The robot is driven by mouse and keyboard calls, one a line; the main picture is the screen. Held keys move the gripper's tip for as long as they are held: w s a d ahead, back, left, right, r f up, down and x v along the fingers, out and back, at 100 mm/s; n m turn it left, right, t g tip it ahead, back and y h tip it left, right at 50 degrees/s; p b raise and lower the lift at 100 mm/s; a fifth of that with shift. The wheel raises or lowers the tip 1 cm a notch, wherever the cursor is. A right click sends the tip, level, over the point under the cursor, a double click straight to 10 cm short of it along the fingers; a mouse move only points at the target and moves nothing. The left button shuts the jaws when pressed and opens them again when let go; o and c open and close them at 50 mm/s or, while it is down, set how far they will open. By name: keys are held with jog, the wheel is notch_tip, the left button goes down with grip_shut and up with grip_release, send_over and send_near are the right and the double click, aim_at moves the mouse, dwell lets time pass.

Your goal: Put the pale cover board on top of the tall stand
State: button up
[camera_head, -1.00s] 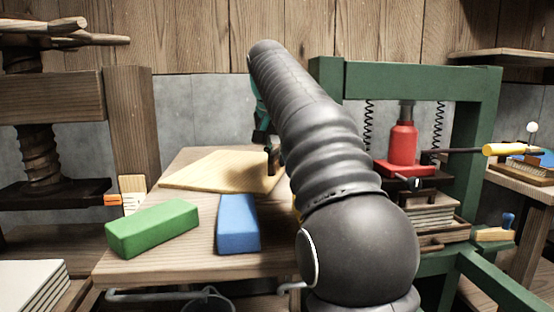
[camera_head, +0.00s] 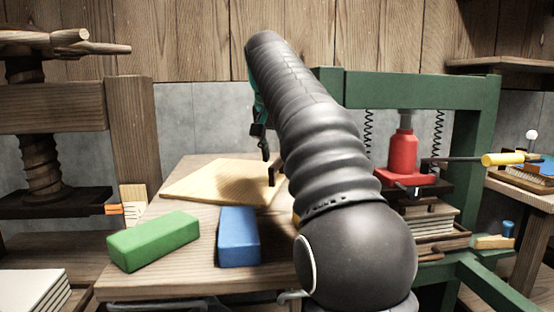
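The pale cover board (camera_head: 215,182) lies flat on the wooden table (camera_head: 185,282), behind the green and blue blocks. My gripper (camera_head: 268,165) is at the board's right part, mostly hidden behind my dark arm. Its two dark fingertips show apart, one toward the far edge and one nearer over the board. I see nothing held between them, and cannot tell whether they touch the board. I cannot single out the tall stand for sure; my arm hides the right part of the table.
A green block (camera_head: 153,241) and a blue block (camera_head: 238,237) lie at the table's front. A green press frame (camera_head: 485,130) with a red jack (camera_head: 403,152) stands right. A wooden screw press (camera_head: 45,105) stands left. White boards (camera_head: 32,290) are stacked at lower left.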

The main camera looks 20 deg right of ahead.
jog(key=shift+v, duration=1.85)
